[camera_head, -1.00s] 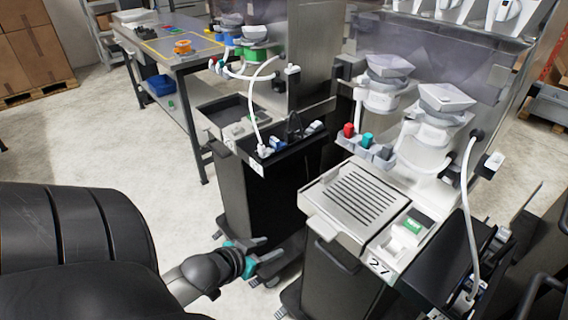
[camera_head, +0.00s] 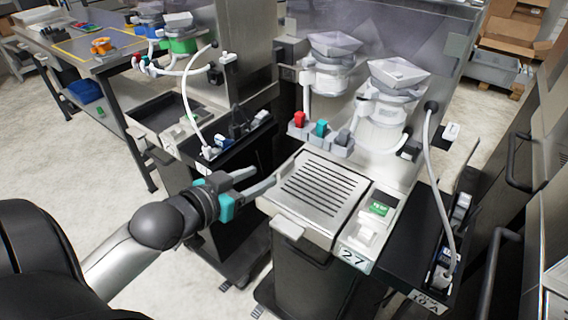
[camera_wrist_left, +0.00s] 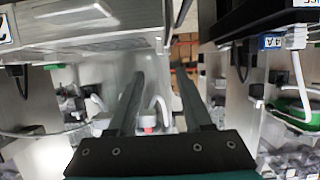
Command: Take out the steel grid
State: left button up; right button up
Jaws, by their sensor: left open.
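The steel grid (camera_head: 322,190) is a flat slotted plate with dark parallel slits. It lies in the pale tray housing of the station marked 27 in the head view. My left gripper (camera_head: 264,176) is open and empty, its two grey fingers pointing right at the left edge of that housing. I cannot tell whether a fingertip touches the housing. In the left wrist view the open fingers (camera_wrist_left: 160,76) have nothing between them, and pale metal surfaces show at upper left; I cannot make out the grid there. My right gripper is not in view.
Red, teal and grey nozzles (camera_head: 321,129) hang behind the grid, below two white hoppers (camera_head: 334,50). A green-labelled unit (camera_head: 381,208) sits right of the grid. A black shelf with a white hose (camera_head: 432,160) is farther right. A neighbouring dispenser with a black shelf (camera_head: 232,142) stands left.

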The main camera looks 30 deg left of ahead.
aim_at(289, 161)
pick_arm(q)
jog(key=b+x, duration=0.2)
jog(key=x, duration=0.9)
jog(key=shift+w, duration=0.1)
jog(key=shift+c, duration=0.2)
grip_shut()
dwell(0.6)
jog(key=shift+r, duration=0.15)
dwell(0.6)
jog(key=shift+r+p, duration=0.85)
jog(key=shift+p, duration=0.25)
